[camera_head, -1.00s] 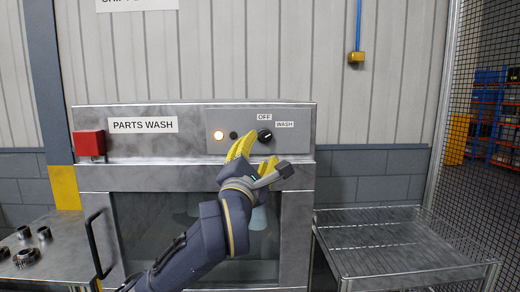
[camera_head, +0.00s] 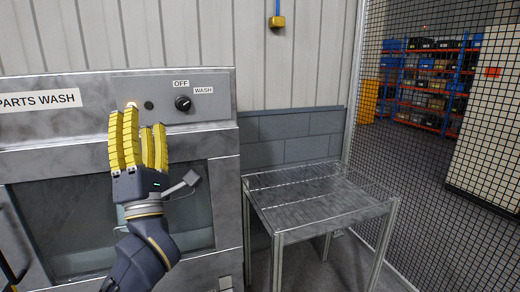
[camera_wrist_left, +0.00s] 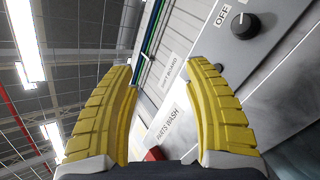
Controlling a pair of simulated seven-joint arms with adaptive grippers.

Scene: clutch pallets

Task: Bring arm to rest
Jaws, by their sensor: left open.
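My left arm rises from the bottom of the head view, with its yellow-fingered left gripper (camera_head: 140,130) pointing up in front of the parts washer (camera_head: 60,140). The fingers are open and empty; the left wrist view also shows them apart (camera_wrist_left: 160,110). The black knob (camera_head: 183,103) on the washer's panel is to the right of the fingers, apart from them in the picture. It also shows in the left wrist view (camera_wrist_left: 240,20), beside the OFF label. A lit lamp (camera_head: 131,104) is partly behind the fingertips. My right gripper is not in view.
An empty metal rack table (camera_head: 320,200) stands right of the washer. A mesh fence (camera_head: 430,130) closes off the right side, with stocked shelves (camera_head: 425,85) beyond it. The washer door's handle (camera_head: 12,245) sticks out at the lower left.

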